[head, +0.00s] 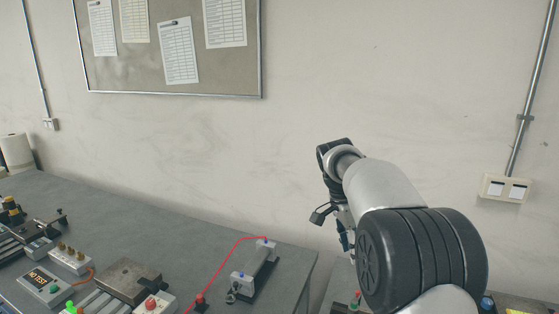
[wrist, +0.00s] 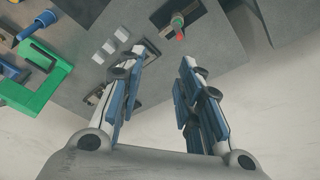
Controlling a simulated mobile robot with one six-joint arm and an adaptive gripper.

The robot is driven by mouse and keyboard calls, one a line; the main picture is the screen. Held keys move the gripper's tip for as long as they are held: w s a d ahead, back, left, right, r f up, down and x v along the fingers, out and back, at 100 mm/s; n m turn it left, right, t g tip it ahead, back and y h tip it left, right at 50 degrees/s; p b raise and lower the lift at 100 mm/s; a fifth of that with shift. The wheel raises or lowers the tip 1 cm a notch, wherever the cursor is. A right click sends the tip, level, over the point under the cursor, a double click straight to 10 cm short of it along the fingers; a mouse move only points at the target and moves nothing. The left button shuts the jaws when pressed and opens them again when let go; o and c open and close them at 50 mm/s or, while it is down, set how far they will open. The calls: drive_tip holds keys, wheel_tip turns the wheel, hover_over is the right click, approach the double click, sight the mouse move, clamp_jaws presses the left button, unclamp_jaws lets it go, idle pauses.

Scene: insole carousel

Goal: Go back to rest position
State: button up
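My gripper (wrist: 160,68) shows in the wrist view with its two blue-and-white fingers apart and nothing between the tips. In the head view my arm reaches up at the right, and the gripper end (head: 342,215) is mostly hidden behind its own links, in front of the bare wall. The gripper is above the bench level and touches nothing that I can see. No insole or carousel can be made out clearly in either view.
The grey bench (head: 130,214) at the left holds a fixture with a red cable (head: 222,264), a test box (head: 42,284) and a metal block (head: 130,278). A green clamp (wrist: 42,80) shows in the wrist view. The wall behind carries a notice board (head: 140,70) and a socket (head: 507,188).

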drive_tip(key=s+a+r+n+t+y, duration=0.1)
drive_tip(key=s+r+n, duration=0.3)
drive_tip(key=s, duration=0.5)
drive_tip(key=s+a+r+n+t+y, duration=0.15)
drive_tip(key=s+r+n, duration=0.25)
drive_tip(key=s, duration=0.5)
drive_tip(key=s+a+f+n+t, duration=0.1)
drive_tip(key=s+f+n, duration=0.2)
drive_tip(key=s, duration=0.6)
drive_tip(key=s+a+f+n+t, duration=0.1)
drive_tip(key=s+f+n, duration=0.2)
drive_tip(key=s, duration=0.6)
drive_tip(key=shift+s+a+f+n+y, duration=0.25)
drive_tip(key=shift+s+f+n+y, duration=0.1)
drive_tip(key=shift+n, duration=0.35)
